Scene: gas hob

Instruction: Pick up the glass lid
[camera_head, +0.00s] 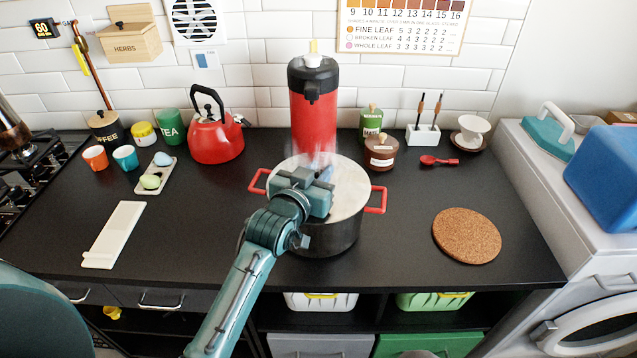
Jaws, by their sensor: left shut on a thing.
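A dark pot (330,241) with red side handles stands on the black counter, in the middle of the view. A pale, whitish round surface, seemingly the glass lid (348,190), covers its top. My left gripper (318,180) reaches over the pot from the front and is shut at the middle of the lid. The gripper hides the lid's knob and the near left part of the rim. I cannot tell whether the lid rests on the pot or is slightly raised. My right gripper is not in view.
A red dispenser (314,112) stands close behind the pot, with a faint haze before it. A red kettle (215,140) is at the back left. A cork mat (467,236) lies to the right and a white board (114,234) to the left. Counter beside the pot is clear.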

